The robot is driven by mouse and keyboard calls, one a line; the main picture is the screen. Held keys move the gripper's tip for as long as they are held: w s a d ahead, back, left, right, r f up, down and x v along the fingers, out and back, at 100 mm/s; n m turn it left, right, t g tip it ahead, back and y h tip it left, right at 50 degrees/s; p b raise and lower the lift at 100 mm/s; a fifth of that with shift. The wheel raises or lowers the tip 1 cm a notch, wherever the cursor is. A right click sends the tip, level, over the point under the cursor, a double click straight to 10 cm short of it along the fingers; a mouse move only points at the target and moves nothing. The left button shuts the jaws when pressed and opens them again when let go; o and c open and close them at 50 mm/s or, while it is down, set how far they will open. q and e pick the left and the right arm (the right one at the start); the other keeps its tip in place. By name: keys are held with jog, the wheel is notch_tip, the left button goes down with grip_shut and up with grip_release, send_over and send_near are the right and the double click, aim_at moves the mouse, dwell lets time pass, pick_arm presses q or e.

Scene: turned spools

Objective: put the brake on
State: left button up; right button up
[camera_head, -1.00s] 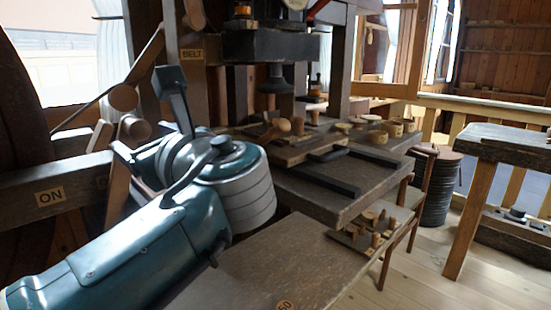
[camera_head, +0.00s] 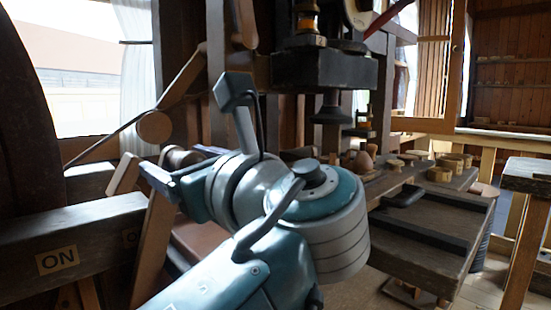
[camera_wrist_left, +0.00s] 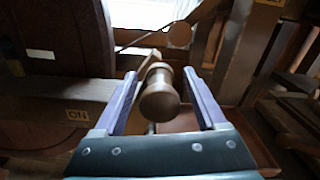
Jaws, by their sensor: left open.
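A turned wooden handle (camera_wrist_left: 160,94) points toward the camera in the left wrist view, between the fingers of my left gripper (camera_wrist_left: 161,74). Gaps show on both sides of it, and the jaws are open. In the head view the handle (camera_head: 178,157) is partly hidden behind my left gripper (camera_head: 182,166). A dark beam carries an ON label (camera_head: 58,258); a second label on it is mostly hidden by a slanting wooden bar. The ON label (camera_wrist_left: 78,115) also shows left of the fingers in the wrist view. My right gripper is not in view.
A round wooden disc (camera_head: 153,126) on a slanting rod stands just behind the handle. A dark press (camera_head: 325,75) stands right of my arm. A workbench (camera_head: 430,225) with several turned wooden pieces is at the right. A large dark wheel (camera_head: 25,130) is at the left edge.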

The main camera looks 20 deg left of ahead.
pick_arm(q)
jog(key=shift+a, duration=0.15)
jog(key=shift+c, duration=0.2)
grip_shut()
dwell(0.4)
jog(key=shift+f, duration=0.1)
dwell(0.8)
